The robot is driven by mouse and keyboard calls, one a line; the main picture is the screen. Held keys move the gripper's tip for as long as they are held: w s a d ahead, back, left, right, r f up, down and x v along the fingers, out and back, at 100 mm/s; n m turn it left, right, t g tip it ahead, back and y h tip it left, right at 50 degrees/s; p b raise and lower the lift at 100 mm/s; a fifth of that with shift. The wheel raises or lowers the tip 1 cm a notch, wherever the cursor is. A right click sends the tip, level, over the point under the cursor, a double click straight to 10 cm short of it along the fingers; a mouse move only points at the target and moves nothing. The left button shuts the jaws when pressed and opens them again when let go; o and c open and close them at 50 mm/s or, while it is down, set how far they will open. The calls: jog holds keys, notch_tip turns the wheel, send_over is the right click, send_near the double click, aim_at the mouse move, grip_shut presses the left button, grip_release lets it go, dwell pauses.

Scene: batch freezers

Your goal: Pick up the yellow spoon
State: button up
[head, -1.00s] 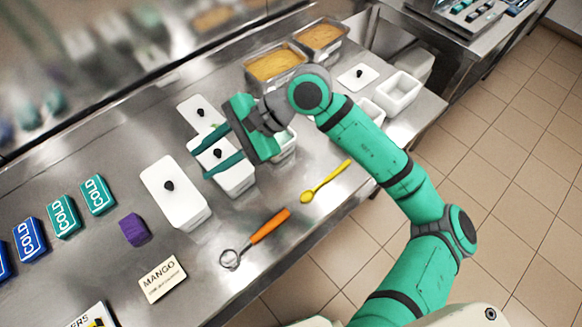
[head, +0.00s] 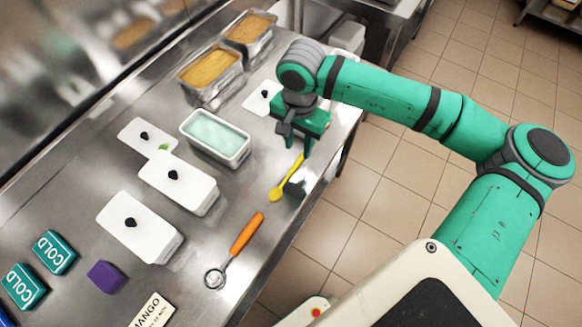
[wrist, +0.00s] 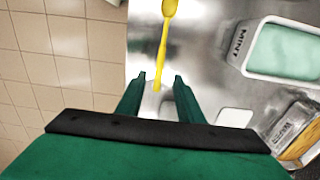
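The yellow spoon (head: 288,180) lies on the steel counter near its front edge, with its bowl end toward the orange-handled scoop. I cannot tell the exact height above the counter.
An orange-handled scoop (head: 247,234) lies nearby along the front edge. A tub of mint (head: 243,157) stands open behind the spoon. White lidded tubs (head: 140,240) stand to the left, and yellow-filled pans (head: 211,92) at the back. The counter around the spoon's bowl is bare.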

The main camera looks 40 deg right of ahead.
aim_at(299, 160)
jog(key=shift+s+d+f, duration=0.1)
jog(key=shift+f, duration=0.4)
jog(key=shift+s+d+f, duration=0.1)
jog(key=shift+f, duration=0.4)
notch_tip(299, 160, down, 5)
jog(key=shift+w+r, duration=0.1)
jog(key=shift+w, duration=0.15)
grip_shut()
